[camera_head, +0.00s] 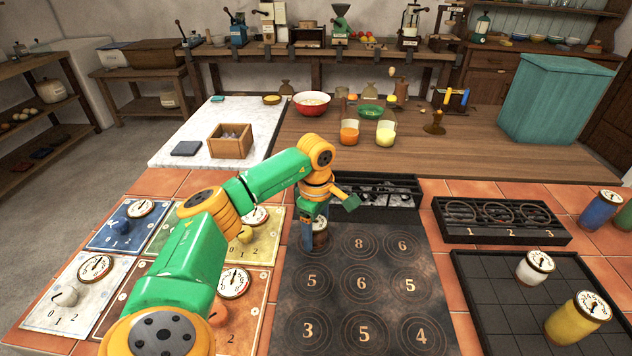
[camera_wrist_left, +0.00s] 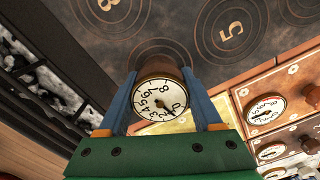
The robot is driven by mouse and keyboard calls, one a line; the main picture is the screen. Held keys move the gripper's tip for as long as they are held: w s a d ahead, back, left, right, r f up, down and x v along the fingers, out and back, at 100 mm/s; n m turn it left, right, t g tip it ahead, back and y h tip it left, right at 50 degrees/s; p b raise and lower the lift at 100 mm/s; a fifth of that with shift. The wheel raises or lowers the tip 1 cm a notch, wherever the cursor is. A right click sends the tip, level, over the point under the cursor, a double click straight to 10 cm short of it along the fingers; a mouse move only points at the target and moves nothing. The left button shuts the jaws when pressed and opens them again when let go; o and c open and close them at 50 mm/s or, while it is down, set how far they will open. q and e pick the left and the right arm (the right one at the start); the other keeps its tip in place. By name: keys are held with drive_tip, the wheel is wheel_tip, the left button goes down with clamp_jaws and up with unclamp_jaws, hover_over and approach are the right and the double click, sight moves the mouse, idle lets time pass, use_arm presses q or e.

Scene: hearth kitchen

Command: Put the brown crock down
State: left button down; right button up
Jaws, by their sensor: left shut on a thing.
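The brown crock (camera_wrist_left: 160,68) is a small cylinder with a white numbered dial on top. In the left wrist view it sits between the two blue fingers of my left gripper (camera_wrist_left: 161,82), which is shut on it. In the head view my left gripper (camera_head: 315,232) points down at the back left of the dark numbered plate (camera_head: 333,300). The crock (camera_head: 320,240) shows there partly behind a finger. It is upright over the ring at that corner. I cannot tell whether its base touches the plate. The ring's number is hidden.
Dial panels (camera_head: 130,225) lie left of the plate. A black coal tray (camera_head: 385,190) is behind it. A black rack with rings (camera_head: 500,220) and a dark tray (camera_head: 490,290) holding a white crock (camera_head: 535,267) and a yellow crock (camera_head: 578,318) are right. The plate's other rings are bare.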

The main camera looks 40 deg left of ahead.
sight(316, 221)
use_arm(q)
drive_tip(key=shift+f, duration=0.1)
drive_tip(key=shift+c, duration=2.2)
unclamp_jaws()
drive_tip(key=o, duration=0.4)
wheel_tip(316, 221, up, 7)
drive_tip(key=shift+r, duration=0.1)
wheel_tip(316, 221, up, 5)
drive_tip(key=shift+r+p, duration=0.1)
drive_tip(key=shift+p, duration=0.65)
